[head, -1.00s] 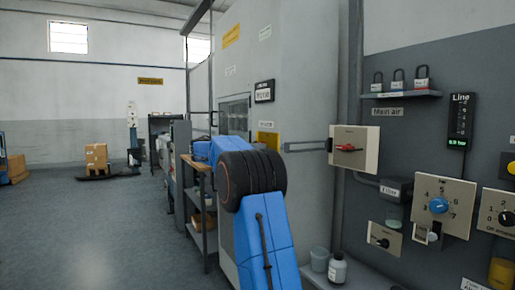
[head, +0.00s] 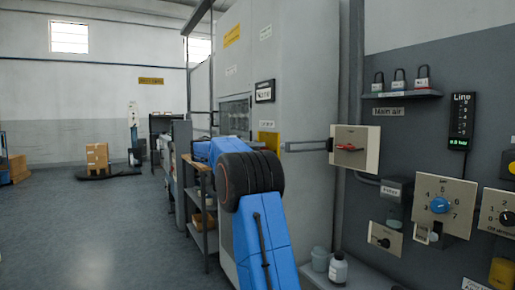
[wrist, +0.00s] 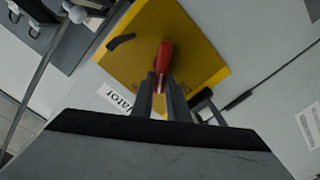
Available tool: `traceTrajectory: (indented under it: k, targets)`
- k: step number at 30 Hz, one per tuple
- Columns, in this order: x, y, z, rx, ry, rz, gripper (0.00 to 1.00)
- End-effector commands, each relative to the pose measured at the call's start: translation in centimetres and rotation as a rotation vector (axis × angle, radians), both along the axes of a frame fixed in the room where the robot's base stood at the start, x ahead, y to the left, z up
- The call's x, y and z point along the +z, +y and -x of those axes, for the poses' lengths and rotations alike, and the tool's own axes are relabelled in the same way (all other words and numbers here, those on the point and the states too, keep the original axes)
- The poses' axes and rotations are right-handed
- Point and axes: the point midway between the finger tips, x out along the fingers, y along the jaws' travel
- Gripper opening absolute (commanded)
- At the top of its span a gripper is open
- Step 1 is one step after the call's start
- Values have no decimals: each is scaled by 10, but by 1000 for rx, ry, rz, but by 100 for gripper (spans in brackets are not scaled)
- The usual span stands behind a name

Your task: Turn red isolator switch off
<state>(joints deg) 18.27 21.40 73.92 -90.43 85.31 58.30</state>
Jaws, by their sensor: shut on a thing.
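The red isolator switch handle (wrist: 164,58) stands out from a yellow plate (wrist: 200,50) in the wrist view. My gripper (wrist: 161,82) is shut on the red handle, with one finger on each side of it. The handle points up in the wrist view, at an angle to the plate's edges. A white label (wrist: 117,100) ending in "lator" lies beside the plate, partly hidden by my gripper. In the head view the yellow plate (head: 268,142) shows on the grey cabinet, partly behind my arm; my fingers and the red handle are hidden there.
A second red handle (head: 348,148) sits on a beige box right of the cabinet, near the "Main air" label (head: 388,111). A blue knob (head: 439,205) is further right. A shelf cart (head: 201,205) stands left of my arm. The floor at left is open.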

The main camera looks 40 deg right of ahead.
Motion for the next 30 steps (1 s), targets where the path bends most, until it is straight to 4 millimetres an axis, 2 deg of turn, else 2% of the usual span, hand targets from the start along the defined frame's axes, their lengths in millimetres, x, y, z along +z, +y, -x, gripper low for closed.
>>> traceTrajectory:
  k: [18,30]
  targets:
    - [-9,-1,-8,2,561,-134,0]
    - [-15,-1,-9,3,825,-197,0]
